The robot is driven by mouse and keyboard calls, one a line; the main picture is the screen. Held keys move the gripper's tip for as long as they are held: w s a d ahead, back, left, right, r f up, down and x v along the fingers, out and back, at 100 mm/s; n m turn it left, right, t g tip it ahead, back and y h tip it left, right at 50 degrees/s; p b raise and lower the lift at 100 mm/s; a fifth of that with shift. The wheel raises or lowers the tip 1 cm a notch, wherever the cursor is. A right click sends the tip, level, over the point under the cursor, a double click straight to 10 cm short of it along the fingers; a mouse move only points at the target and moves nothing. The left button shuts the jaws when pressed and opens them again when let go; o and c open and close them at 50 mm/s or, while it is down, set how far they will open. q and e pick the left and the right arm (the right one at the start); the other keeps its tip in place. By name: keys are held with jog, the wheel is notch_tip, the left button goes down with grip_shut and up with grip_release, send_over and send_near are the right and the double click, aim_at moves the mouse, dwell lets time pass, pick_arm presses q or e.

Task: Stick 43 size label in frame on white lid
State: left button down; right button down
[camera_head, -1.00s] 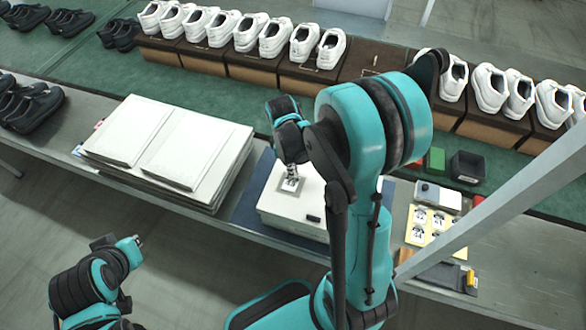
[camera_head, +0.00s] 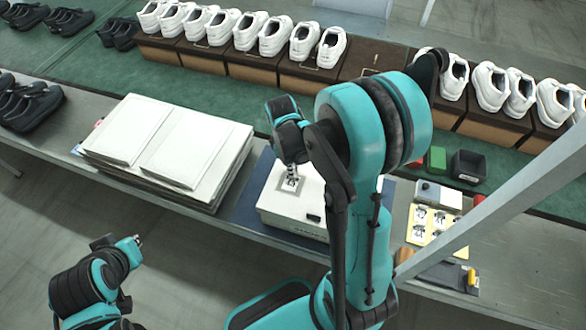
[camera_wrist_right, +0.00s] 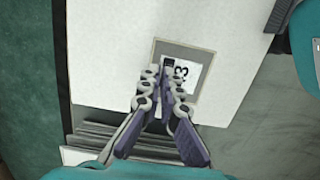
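The white lid (camera_head: 277,208) is on a box on a blue mat. A grey square frame (camera_wrist_right: 166,46) is marked on it. A white label (camera_wrist_right: 198,77) lies within the frame outline in the right wrist view; a "3" is readable beside the fingers, and the rest is covered. My right gripper (camera_wrist_right: 167,76) is over the label, its fingertips close together. I cannot tell whether they pinch the label. In the head view the right gripper (camera_head: 292,178) points down at the frame. My left gripper (camera_head: 136,240) is away from the table at lower left; its fingers are too small to judge.
Stacked white lids (camera_head: 185,150) lie left of the box. Yellow label sheets (camera_head: 433,224), a black bin (camera_head: 468,166) and a green block (camera_head: 436,160) are at right. White shoes (camera_head: 273,36) on brown boxes line the back. Black shoes (camera_head: 30,106) stand at left.

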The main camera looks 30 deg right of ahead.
dwell(0.4)
jog(key=c, duration=1.6)
grip_release()
jog(key=shift+c, duration=0.2)
notch_tip(320, 180, up, 12)
jog(key=w+a, duration=0.1)
jog(key=shift+f, duration=0.1)
jog(key=s+a+m+t+y+b, duration=0.1)
jog(key=s+a+m+t+b, duration=0.3)
jog(key=s+a+m+t, duration=0.3)
jog(key=shift+s+a+f+m+t, duration=0.4)
jog(key=shift+s+m+t, duration=0.1)
jog(key=shift+m+t, duration=0.1)
